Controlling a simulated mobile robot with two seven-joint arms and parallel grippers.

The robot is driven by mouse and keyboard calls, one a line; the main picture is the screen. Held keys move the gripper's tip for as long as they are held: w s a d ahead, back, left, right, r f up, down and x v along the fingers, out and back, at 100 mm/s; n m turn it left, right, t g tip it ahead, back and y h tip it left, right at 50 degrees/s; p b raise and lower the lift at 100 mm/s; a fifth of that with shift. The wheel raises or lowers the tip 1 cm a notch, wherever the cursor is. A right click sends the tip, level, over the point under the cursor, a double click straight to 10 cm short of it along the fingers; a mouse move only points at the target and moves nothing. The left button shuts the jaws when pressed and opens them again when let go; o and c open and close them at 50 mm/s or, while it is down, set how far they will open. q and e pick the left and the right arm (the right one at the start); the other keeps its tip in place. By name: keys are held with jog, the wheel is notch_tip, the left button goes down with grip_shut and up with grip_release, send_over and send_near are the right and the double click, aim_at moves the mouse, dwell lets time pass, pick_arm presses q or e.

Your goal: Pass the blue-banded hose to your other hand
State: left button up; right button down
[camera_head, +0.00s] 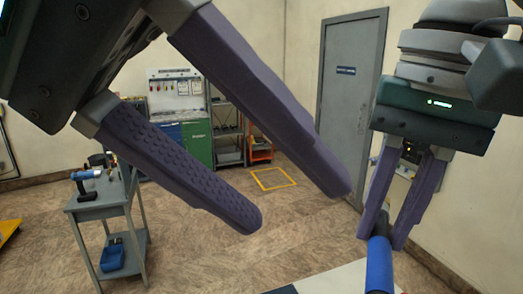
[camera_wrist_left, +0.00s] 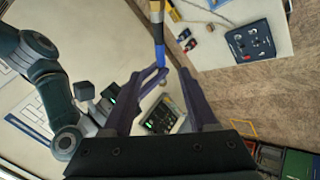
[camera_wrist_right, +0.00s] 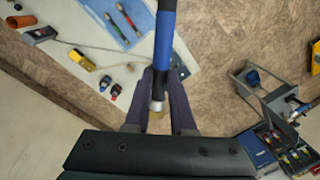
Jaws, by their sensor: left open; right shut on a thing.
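The blue-banded hose (camera_head: 379,268) hangs from my right gripper (camera_head: 385,236) at the lower right of the head view; its lower part is cut off. The right fingers are shut on its dark upper part. The hose also shows in the left wrist view (camera_wrist_left: 159,52), beyond the left gripper.
A pale table (camera_wrist_right: 85,50) below holds small coloured parts, a cord and a blue mat (camera_wrist_right: 118,22). A dark blue panel (camera_wrist_left: 250,40) lies on it too. A grey cart (camera_head: 104,205) with tools stands at the left. The floor between is clear.

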aim_at(372, 283)
pick_arm(q)
jog(key=x, duration=1.1)
jog(key=shift+s+d, duration=0.2)
jog(key=shift+d, duration=0.2)
jog(key=shift+r, duration=0.1)
jog(key=c, duration=0.9)
jog(key=shift+d+r, duration=0.1)
jog(key=shift+r, duration=0.05)
grip_shut()
pick_arm(e)
jog(key=shift+a, duration=0.1)
pick_arm(q)
jog(key=shift+d+r, duration=0.1)
pick_arm(e)
jog(key=c, duration=1.1)
grip_release()
pick_arm(q)
jog(key=shift+f, duration=0.2)
pick_arm(e)
jog(key=o, duration=0.4)
